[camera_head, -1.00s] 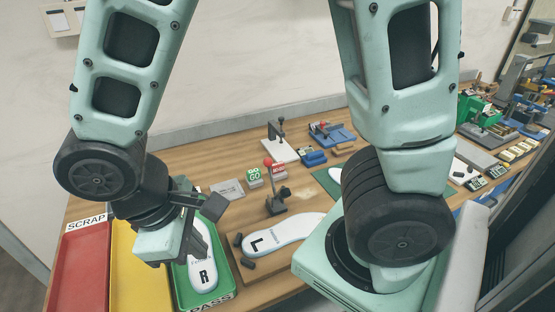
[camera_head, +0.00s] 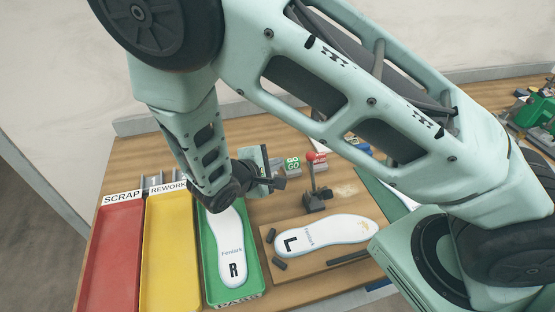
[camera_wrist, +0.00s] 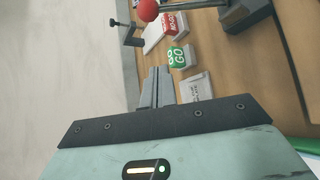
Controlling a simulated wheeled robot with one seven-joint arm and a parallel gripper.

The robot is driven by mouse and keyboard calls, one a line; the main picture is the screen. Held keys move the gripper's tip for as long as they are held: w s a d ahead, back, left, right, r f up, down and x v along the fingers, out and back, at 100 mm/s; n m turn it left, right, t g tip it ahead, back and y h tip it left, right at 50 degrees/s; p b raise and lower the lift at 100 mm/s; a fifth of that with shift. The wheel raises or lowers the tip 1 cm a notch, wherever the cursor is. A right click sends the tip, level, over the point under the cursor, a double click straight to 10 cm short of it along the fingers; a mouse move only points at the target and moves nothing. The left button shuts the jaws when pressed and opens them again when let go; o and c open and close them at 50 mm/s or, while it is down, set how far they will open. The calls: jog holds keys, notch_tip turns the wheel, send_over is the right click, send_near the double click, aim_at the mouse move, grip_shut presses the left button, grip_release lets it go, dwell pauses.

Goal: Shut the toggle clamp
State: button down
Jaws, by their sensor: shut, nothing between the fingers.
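The toggle clamp (camera_head: 316,199) stands at the back edge of the wooden fixture board, with its red-knobbed handle (camera_head: 312,156) pointing up. In the wrist view the red knob (camera_wrist: 149,10) shows at the top, and part of the clamp's dark base (camera_wrist: 245,14) at the upper right. A white insole marked L (camera_head: 325,233) lies on the board (camera_head: 292,264) in front of the clamp. My gripper (camera_head: 279,183) is shut and empty, a little left of the clamp and apart from it. Its closed fingers (camera_wrist: 156,86) show in the wrist view.
A green GO block (camera_head: 292,165) and a red NO-GO block (camera_head: 317,162) stand behind the clamp. A green tray (camera_head: 248,284) holds an insole marked R (camera_head: 231,247). Yellow (camera_head: 170,250) and red (camera_head: 110,255) trays lie further left.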

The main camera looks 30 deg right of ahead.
jog(key=d+p, duration=0.4)
jog(key=d, duration=0.2)
jog(key=shift+s+f, duration=0.3)
